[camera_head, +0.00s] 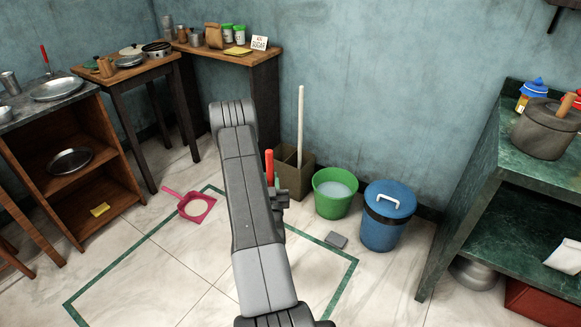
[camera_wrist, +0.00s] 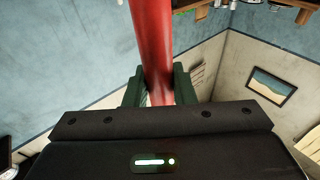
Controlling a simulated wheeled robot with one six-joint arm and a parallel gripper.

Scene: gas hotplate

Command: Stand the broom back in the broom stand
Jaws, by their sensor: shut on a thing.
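The broom's red handle (camera_head: 269,165) shows just behind my arm in the head view, its lower part hidden. In the wrist view the red handle (camera_wrist: 154,45) runs up between the two green fingers of my gripper (camera_wrist: 158,88), which is shut on it. In the head view my gripper (camera_head: 279,190) is mostly hidden by my arm. The broom stand (camera_head: 308,160), a brown-olive box, stands against the wall just beyond my gripper, with a white pole (camera_head: 301,120) upright in it. The broom's head is hidden, so I cannot tell whether it touches the stand or floor.
A green bucket (camera_head: 334,200) and a blue lidded bin (camera_head: 388,222) stand right of the stand. A grey block (camera_head: 336,240) and a pink dustpan (camera_head: 190,204) lie on the floor. A green counter (camera_head: 490,165) is at right, a wooden table (camera_head: 230,50) behind left.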

